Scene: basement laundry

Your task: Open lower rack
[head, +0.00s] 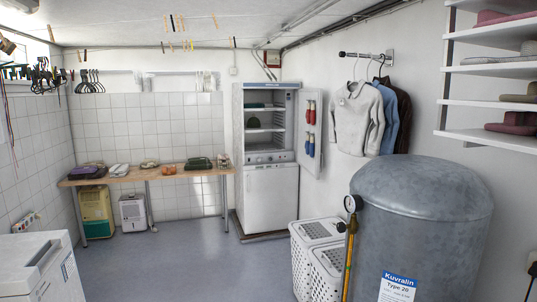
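A tall white cabinet (270,193) stands against the back wall, right of the long table. Its upper door (308,148) stands open to the right, with red and blue items on its inner side. How far the racks are pulled out is too small to tell. The cabinet's lower front is closed. My gripper is not in view.
Open grey floor (180,262) lies before the cabinet. A grey tank (425,225) and white laundry baskets (318,230) stand on the right. A wooden table (145,174) runs along the back left. A white appliance (38,265) stands at the near left.

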